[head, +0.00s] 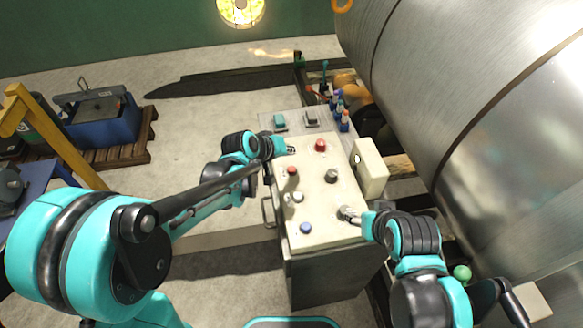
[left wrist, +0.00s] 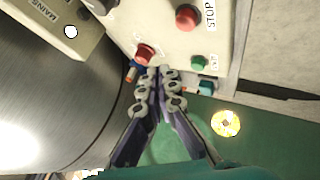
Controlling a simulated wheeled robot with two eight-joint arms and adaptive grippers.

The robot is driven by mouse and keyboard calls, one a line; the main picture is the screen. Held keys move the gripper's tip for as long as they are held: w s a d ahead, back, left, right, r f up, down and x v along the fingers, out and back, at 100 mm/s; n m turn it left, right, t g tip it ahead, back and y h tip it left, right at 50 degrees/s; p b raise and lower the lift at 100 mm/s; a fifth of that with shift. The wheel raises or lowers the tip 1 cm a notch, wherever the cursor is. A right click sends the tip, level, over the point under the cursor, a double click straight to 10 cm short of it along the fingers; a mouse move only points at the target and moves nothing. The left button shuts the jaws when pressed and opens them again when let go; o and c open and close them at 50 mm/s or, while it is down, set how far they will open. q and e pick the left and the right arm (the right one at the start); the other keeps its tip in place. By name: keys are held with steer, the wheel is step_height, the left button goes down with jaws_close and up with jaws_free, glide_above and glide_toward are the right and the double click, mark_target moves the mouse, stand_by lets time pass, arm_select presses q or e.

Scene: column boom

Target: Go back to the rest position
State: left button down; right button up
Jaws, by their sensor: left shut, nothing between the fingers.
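My left gripper (head: 290,150) is at the far left part of the cream control panel (head: 318,215). In the left wrist view the left gripper (left wrist: 157,72) is shut and empty, its fingertips in front of a red button (left wrist: 145,52). I cannot tell whether they touch it. A red STOP button (left wrist: 188,15) and a green button (left wrist: 197,62) are beside it. My right gripper (head: 347,214) is over the panel's right near part, small in view; its finger opening is unclear.
The panel carries a red button (head: 320,145), a black knob (head: 331,176) and a blue button (head: 305,228). A cream box (head: 370,168) stands at its right, by a large metal drum (head: 480,120). A yellow frame (head: 60,140) stands at left. Open floor (head: 200,125) lies between.

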arm_select(q)
steer(key=s+a+r+y, duration=0.1)
steer(key=s+a+y, duration=0.1)
steer(key=s+a, duration=0.6)
steer(key=s+a+r+m+y, duration=0.1)
steer(key=s+a+r+y, duration=0.1)
steer(key=s+a, duration=0.7)
steer(key=s+y, duration=0.1)
steer(key=s, duration=0.6)
steer(key=shift+a+m+y+b, duration=0.2)
steer(key=shift+m+y+b, duration=0.1)
steer(key=shift+b, duration=0.1)
stand_by(0.5)
